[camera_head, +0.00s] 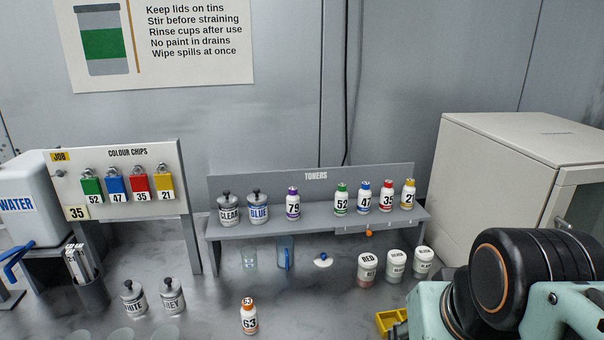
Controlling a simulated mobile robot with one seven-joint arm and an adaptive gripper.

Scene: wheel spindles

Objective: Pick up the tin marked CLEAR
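The tin marked CLEAR (229,211) is a small grey metal tin with a dark knobbed lid and a white label. It stands upright at the left end of the raised TONERS shelf (310,222). The tin marked BLUE (258,210) stands close beside it on the right. My arm shows at the lower right, with black and teal links, well apart from the tin. My gripper is out of view.
Several toner bottles (364,197) stand along the shelf's right part. WHITE (134,299) and GREY (172,297) tins and an orange-capped 63 bottle (249,319) stand on the bench in front. A colour chips board (124,185) rises to the left. A beige cabinet (500,180) stands right.

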